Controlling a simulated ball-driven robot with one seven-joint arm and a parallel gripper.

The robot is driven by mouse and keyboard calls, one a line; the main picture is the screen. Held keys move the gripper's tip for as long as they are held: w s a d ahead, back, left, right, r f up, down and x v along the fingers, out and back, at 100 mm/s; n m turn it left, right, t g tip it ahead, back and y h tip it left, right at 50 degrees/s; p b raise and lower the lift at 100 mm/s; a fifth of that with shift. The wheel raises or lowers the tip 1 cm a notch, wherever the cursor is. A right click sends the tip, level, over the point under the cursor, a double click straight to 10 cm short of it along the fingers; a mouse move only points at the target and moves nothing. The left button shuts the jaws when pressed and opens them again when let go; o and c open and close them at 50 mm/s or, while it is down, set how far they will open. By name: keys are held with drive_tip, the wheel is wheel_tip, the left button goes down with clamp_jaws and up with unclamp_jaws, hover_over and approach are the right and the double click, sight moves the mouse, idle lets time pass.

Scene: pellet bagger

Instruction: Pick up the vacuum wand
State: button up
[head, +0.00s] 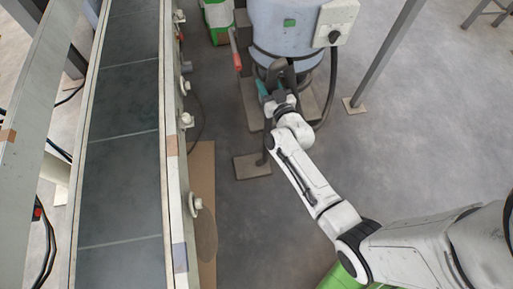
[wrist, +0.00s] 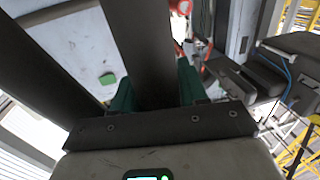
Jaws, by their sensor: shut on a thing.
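My gripper (head: 272,88) is in front of the blue-grey drum (head: 290,28) in the head view. In the wrist view its green fingers (wrist: 155,92) are shut on a dark bar, which I take as the vacuum wand (wrist: 143,45). The wand runs from between the fingers up out of the top of the picture. In the head view a dark curved piece (head: 281,68) shows at the fingers, against the drum's lower front. The rest of the wand is hidden there by my gripper and wrist.
A conveyor (head: 122,110) with knobs along its side runs at the left. A grey post (head: 385,50) stands to the right. Open floor (head: 430,130) lies at the right.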

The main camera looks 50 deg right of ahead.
drive_tip(key=shift+r, duration=0.3)
drive_tip(key=shift+r+p, duration=1)
drive_tip(key=shift+r, duration=0.15)
drive_tip(key=s+a+r+p, duration=0.1)
drive_tip(key=s+r+p, duration=0.1)
drive_tip(key=s+r, duration=0.8)
drive_tip(key=s, duration=0.4)
drive_tip(key=shift+a+r, duration=0.15)
drive_tip(key=shift+r, duration=0.05)
drive_tip(key=w+a+f+n+y+p, duration=0.1)
drive_tip(key=w+a+f+y+p, duration=0.1)
drive_tip(key=a, duration=0.5)
drive_tip(key=w+a+f+n+t+y+p, duration=0.1)
drive_tip(key=w+a+f+n+y, duration=0.1)
drive_tip(key=a, duration=0.5)
drive_tip(key=w+a+f+n+y+p, duration=0.1)
drive_tip(key=w+a+y+p, duration=0.1)
drive_tip(key=a, duration=0.6)
drive_tip(key=shift+w+f+n+y+p, duration=0.3)
drive_tip(key=shift+w+f+y, duration=0.15)
drive_tip(key=shift+w, duration=0.5)
drive_tip(key=shift+d, duration=0.1)
